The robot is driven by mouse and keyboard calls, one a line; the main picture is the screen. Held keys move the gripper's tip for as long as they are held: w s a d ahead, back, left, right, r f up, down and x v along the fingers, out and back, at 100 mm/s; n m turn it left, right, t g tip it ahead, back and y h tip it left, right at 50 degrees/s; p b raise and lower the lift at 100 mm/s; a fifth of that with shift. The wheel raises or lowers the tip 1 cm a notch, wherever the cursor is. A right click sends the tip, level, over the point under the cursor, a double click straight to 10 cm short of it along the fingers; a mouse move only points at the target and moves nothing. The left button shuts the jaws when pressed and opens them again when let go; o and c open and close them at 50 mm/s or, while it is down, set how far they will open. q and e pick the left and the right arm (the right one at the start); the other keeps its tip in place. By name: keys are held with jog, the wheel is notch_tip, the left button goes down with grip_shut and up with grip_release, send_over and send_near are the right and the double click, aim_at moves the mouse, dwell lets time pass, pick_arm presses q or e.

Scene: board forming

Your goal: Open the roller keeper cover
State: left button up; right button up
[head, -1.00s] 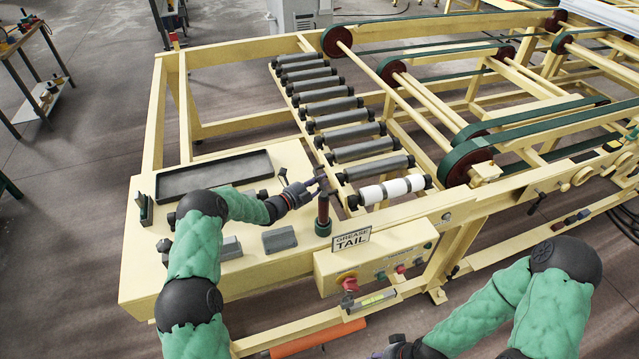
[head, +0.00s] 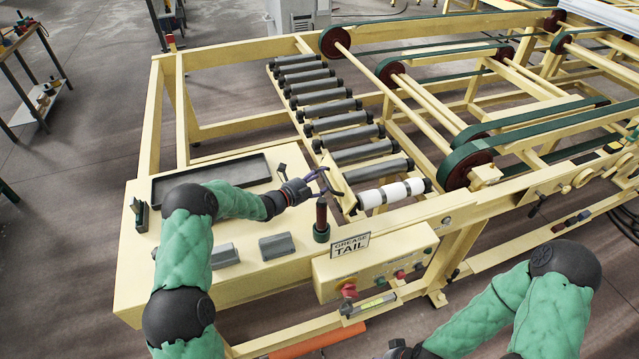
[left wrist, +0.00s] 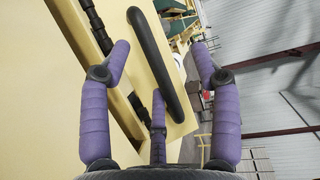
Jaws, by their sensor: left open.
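The roller keeper cover is not clear to make out. A yellow strip (head: 341,184), which may be it, runs along the left ends of the rollers. My left gripper (head: 322,182) is open at the near end of this strip, just above an upright dark red handle (head: 321,214) with a green base. In the left wrist view its purple fingers (left wrist: 162,82) are spread, with nothing held between them. Beyond them is a yellow panel (left wrist: 135,75) with a long dark rounded bar (left wrist: 152,62). Contact cannot be told. My right gripper (head: 396,351) barely shows at the bottom edge.
Grey rollers (head: 345,136) and a white roller (head: 392,194) lie right of the left gripper. A dark tray (head: 211,176) and grey blocks (head: 277,246) sit on the yellow table (head: 150,285). A "GREASE TAIL" sign (head: 350,244) stands above the control box (head: 385,262).

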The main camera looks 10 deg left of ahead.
pick_arm(q)
notch_tip(320, 180, up, 6)
jog(key=w, duration=0.2)
notch_tip(320, 180, down, 4)
jog(key=s, duration=0.2)
jog(key=s+a+r+p, duration=0.4)
jog(key=s+r+p, duration=0.3)
jog(key=s+p, duration=0.2)
jog(key=shift+s+r, duration=0.3)
jog(key=shift+s, duration=0.1)
dwell(0.6)
dwell(0.4)
